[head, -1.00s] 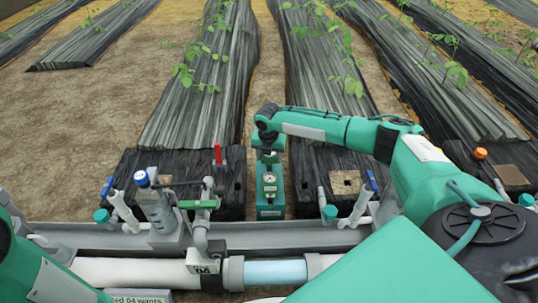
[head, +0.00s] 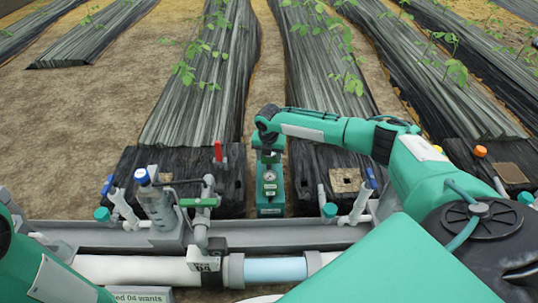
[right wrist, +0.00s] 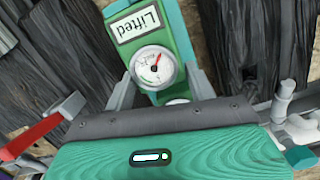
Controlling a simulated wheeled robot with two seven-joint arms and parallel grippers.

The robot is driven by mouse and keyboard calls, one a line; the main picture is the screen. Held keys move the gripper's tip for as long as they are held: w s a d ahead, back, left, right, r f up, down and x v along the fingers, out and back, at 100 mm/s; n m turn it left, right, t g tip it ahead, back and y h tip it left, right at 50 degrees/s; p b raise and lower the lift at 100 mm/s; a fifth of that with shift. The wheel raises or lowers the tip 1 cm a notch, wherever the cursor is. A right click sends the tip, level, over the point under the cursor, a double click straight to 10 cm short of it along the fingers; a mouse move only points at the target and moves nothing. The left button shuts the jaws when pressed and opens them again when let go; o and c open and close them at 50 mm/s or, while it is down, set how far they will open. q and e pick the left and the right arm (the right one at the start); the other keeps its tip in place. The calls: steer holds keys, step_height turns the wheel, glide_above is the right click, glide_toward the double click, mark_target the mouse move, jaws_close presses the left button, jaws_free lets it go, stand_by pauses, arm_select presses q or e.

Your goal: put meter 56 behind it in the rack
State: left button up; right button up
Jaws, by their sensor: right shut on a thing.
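A green meter (head: 270,190) with a round white dial stands out in the head view, upright between two dark bed ends and beyond the grey rail. In the right wrist view the meter (right wrist: 176,45) shows a label reading "Lifted" and a dial with a red needle. I read no number 56 on it. My right gripper (right wrist: 160,92) has one grey finger on each side of the meter and is shut on it. In the head view my right gripper (head: 269,148) is at the meter's top. I cannot make out a rack for certain. My left gripper is out of view.
A blue-capped clear cylinder (head: 156,205) and a valve with a red handle (head: 218,153) stand left of the meter. A grey pipe riser (head: 202,235) with an "04" tag is near. A teal-capped pipe (head: 330,212) stands right. A white pipe (head: 130,269) runs in front.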

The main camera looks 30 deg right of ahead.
mark_target(269, 162)
steer(key=shift+f, duration=1.05)
steer(key=shift+f, duration=0.55)
steer(key=o, duration=1.1)
